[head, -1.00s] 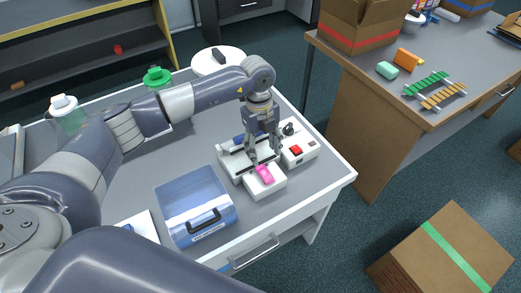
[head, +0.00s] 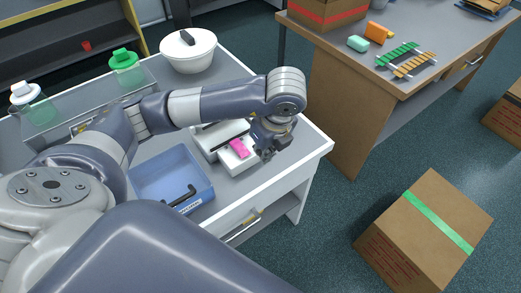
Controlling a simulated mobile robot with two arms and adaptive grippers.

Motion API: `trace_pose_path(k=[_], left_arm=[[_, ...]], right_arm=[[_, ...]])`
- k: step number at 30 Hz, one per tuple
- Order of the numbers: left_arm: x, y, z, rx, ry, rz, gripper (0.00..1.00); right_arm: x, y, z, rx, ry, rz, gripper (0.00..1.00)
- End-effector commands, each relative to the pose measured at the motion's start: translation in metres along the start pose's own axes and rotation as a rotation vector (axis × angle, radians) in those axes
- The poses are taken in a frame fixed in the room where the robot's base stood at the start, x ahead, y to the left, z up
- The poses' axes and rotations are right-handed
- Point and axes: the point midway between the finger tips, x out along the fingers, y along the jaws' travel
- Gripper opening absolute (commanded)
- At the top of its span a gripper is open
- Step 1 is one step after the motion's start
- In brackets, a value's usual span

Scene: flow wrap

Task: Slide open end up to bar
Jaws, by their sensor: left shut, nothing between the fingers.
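The pink wrapped item (head: 239,148) lies on the white block at the front of the white sealing machine (head: 205,141) on the grey table. My left gripper (head: 267,156) is just right of the pink item, fingers pointing down, shut with nothing in it. I cannot tell whether its fingertips touch the block. My left wrist and forearm cover the machine's right part, so its red button and most of the bar are hidden. Which end of the wrap is open is too small to tell. My right gripper is out of view.
A blue open bin (head: 172,178) with a black handle stands left of the machine. A white bowl (head: 188,50) and green-capped jar (head: 125,65) stand behind. A cardboard box (head: 425,232) is on the floor at right. The table's right edge is close to my gripper.

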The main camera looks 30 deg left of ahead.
Motion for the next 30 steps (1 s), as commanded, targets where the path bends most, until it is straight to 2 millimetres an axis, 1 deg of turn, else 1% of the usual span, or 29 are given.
trace_pose_path(k=[3, 5, 9, 14, 16, 21, 25, 30], left_arm=[[0.018, 0.001, -0.001, 0.0, 0.003, 0.006, 0.0], [0.028, 0.001, 0.0, 0.0, 0.002, 0.008, 0.0], [0.058, 0.001, 0.0, 0.002, 0.002, 0.008, 0.0], [0.092, 0.001, 0.0, 0.003, 0.002, 0.006, 0.0], [0.091, 0.0, 0.015, -0.003, -0.002, 0.003, 0.0], [0.098, 0.0, 0.032, 0.002, 0.001, 0.002, 0.0], [0.101, -0.001, 0.037, 0.003, 0.003, 0.001, 0.0], [0.102, -0.001, 0.038, 0.004, 0.003, 0.0, 0.0]], right_arm=[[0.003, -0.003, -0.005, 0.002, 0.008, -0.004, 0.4], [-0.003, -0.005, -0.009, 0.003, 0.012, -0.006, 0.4], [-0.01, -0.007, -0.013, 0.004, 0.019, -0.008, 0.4], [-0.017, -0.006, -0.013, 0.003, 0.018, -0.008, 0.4], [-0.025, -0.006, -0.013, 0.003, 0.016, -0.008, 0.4], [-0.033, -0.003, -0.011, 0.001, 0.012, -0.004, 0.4], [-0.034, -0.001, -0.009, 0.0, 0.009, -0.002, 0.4], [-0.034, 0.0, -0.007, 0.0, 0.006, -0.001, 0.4]])
